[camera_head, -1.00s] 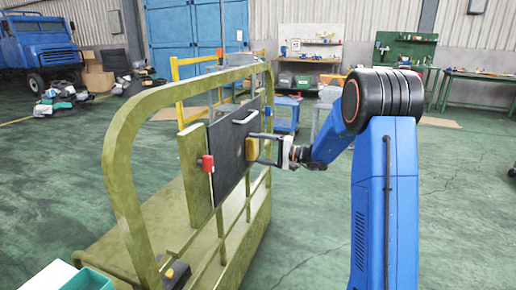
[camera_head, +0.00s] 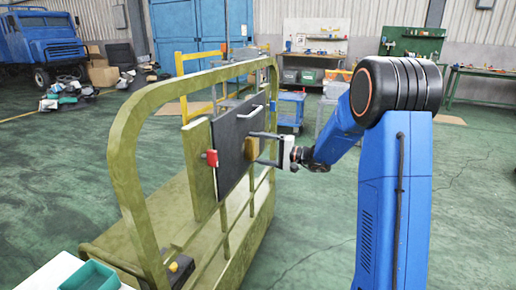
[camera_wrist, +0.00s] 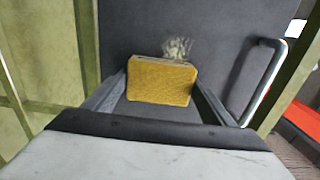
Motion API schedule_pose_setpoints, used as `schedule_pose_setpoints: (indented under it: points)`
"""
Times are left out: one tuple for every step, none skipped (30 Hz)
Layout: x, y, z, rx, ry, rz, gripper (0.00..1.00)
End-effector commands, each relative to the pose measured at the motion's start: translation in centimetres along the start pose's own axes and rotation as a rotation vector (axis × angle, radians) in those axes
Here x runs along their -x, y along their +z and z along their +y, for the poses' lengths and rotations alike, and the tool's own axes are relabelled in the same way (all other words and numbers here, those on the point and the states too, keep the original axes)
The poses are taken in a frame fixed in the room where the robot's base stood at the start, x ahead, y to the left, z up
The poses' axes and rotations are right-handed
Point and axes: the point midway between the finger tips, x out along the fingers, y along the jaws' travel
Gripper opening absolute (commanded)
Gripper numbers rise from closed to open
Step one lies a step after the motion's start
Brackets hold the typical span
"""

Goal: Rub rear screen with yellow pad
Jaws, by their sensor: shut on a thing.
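The rear screen (camera_head: 232,142) is a dark flat panel mounted on the green frame, with a light handle on it. In the wrist view the screen (camera_wrist: 215,35) fills the background, and a pale smudge (camera_wrist: 178,47) shows just beyond the pad. My gripper (camera_head: 262,148) is shut on the yellow pad (camera_head: 251,149). In the wrist view the pad (camera_wrist: 161,82) sits between the two fingers, its face close against the screen. I cannot tell whether it touches.
A green tubular frame (camera_head: 122,170) surrounds the screen. A red fitting (camera_head: 212,158) sits at the screen's left edge. The handle (camera_wrist: 268,80) stands out right of the pad. A teal tray (camera_head: 90,276) lies at bottom left. The floor to the right is open.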

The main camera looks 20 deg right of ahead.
Motion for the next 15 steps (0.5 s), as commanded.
schedule_pose_setpoints:
  points:
    - [-0.1, 0.4, 0.0, 0.000, 0.000, -0.002, 0.60]
    - [0.0, 0.5, 0.0, 0.000, 0.000, -0.002, 0.60]
    - [0.0, 0.8, 0.0, 0.001, 0.000, -0.002, 0.60]
    - [0.0, 1.0, 0.0, 0.001, 0.000, -0.002, 0.60]
    - [0.0, 1.2, 0.0, 0.000, 0.000, -0.002, 0.60]
    - [0.0, 1.6, 0.0, 0.000, 0.000, -0.002, 0.60]
    - [0.1, 1.8, 0.0, 0.000, 0.000, -0.002, 0.60]
    - [0.1, 2.0, -0.1, 0.000, 0.000, -0.002, 0.60]
    - [0.1, 2.3, -0.1, 0.000, 0.000, -0.002, 0.60]
    - [0.1, 2.5, -0.1, 0.000, 0.000, -0.002, 0.60]
    - [0.1, 2.7, -0.1, 0.000, 0.000, -0.002, 0.60]
    - [0.1, 2.9, 0.0, -0.001, 0.000, -0.002, 0.60]
    - [0.1, 3.0, 0.0, -0.001, 0.000, -0.002, 0.60]
    - [0.1, 3.1, 0.0, -0.001, 0.000, -0.001, 0.60]
    - [0.1, 3.1, 0.0, -0.001, 0.000, -0.001, 0.60]
